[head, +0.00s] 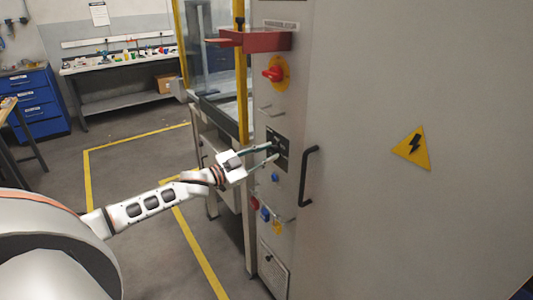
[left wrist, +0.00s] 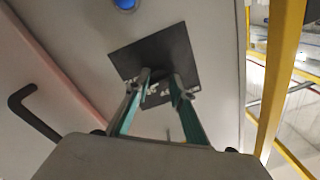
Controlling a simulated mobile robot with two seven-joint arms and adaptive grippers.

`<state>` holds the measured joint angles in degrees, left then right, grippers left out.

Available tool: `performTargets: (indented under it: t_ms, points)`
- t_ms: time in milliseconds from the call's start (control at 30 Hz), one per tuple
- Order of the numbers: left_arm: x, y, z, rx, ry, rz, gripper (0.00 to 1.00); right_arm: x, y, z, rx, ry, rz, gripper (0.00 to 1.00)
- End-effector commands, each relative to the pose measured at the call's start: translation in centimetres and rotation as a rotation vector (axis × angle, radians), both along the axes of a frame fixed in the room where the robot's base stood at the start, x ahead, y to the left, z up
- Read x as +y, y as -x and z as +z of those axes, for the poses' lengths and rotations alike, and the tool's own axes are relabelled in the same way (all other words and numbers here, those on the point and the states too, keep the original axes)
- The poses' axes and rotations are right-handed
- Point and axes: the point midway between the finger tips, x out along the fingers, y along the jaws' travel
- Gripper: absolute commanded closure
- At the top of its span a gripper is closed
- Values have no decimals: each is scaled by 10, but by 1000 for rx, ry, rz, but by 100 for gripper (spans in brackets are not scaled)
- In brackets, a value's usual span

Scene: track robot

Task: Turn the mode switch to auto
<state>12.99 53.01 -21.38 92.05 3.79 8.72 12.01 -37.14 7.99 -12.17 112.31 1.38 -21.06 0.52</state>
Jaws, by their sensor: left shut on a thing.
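The mode switch sits on a dark square plate (head: 281,155) on the cabinet's narrow front face. The plate also shows in the left wrist view (left wrist: 165,50). My left gripper (head: 275,151) reaches the plate from the left, and its fingertips (left wrist: 160,82) are at the plate, shut on the mode switch's knob. The knob is mostly hidden between the fingers, and I cannot read its position. Small white markings beside the fingertips are too small to read. My right gripper is in neither view.
A red rotary handle on a yellow disc (head: 275,71) and a red shelf (head: 255,40) are above the plate. A black door handle (head: 308,177) is close on the right. A blue button (head: 275,177) is below. A yellow post (left wrist: 278,75) stands beside the cabinet.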

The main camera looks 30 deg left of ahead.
Motion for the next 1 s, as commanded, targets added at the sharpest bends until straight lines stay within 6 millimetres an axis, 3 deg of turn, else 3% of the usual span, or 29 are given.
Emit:
performTargets:
  t_ms: [333, 900, 933, 1000]
  points:
    - [-2, 1, 0, -59, -134, -5, 98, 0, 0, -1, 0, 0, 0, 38]
    - [-3, 1, 0, -69, -159, -6, 98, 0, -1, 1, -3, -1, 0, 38]
    - [-3, 1, 0, -69, -159, -6, 72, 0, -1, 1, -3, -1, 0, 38]
    - [-2, 1, 0, -68, -160, -5, 61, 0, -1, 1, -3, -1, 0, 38]
